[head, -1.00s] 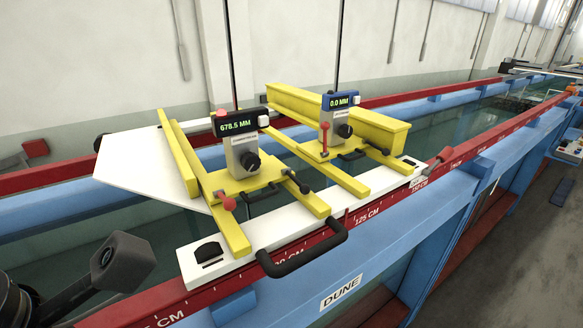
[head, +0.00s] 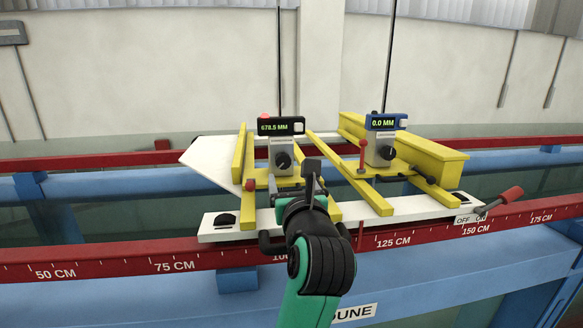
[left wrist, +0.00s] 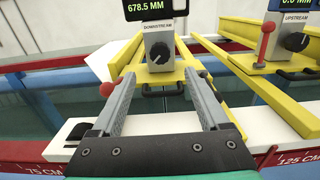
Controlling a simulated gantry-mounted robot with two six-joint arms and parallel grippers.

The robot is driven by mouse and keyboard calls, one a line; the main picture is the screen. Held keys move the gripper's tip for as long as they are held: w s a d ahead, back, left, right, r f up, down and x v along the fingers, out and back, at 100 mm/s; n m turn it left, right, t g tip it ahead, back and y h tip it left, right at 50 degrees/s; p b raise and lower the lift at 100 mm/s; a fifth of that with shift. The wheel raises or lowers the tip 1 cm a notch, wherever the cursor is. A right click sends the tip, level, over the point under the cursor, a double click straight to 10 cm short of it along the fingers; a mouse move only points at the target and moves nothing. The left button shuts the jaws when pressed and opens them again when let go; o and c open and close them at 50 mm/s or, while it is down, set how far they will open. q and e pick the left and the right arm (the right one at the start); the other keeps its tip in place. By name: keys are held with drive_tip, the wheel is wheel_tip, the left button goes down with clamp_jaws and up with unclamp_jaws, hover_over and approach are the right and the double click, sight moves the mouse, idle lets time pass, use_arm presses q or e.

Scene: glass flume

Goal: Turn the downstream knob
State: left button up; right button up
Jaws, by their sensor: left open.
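The downstream knob (head: 284,160) is a black dial on a grey gauge box (head: 279,143) whose display reads 678.5 mm. In the left wrist view the knob (left wrist: 160,53) sits straight ahead under the word DOWNSTREAM, its pale pointer line tilted. My left gripper (head: 313,175) is at the front of the carriage, and in the head view its tips appear just right of and below the knob. In the left wrist view its two grey fingers (left wrist: 159,85) are spread wide with nothing between them, and the knob lies beyond the tips, apart from them. My right gripper is out of view.
The upstream gauge with its own knob (head: 386,152) stands to the right, reading 0.0 mm. Yellow rails (head: 358,190), a red-topped lever (head: 362,152) and a black handle (head: 268,245) surround the white carriage plate (head: 218,234). A red-handled OFF lever (head: 506,197) is at the right.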

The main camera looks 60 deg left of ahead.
sight(284, 162)
use_arm(q)
drive_tip(key=p+x, duration=0.1)
drive_tip(key=x, duration=0.8)
drive_tip(key=shift+w+a, duration=0.1)
drive_tip(key=shift+a, duration=0.2)
clamp_jaws()
drive_tip(key=shift+r+p, duration=0.2)
drive_tip(key=shift+p, duration=0.9)
drive_tip(key=shift+f, duration=0.25)
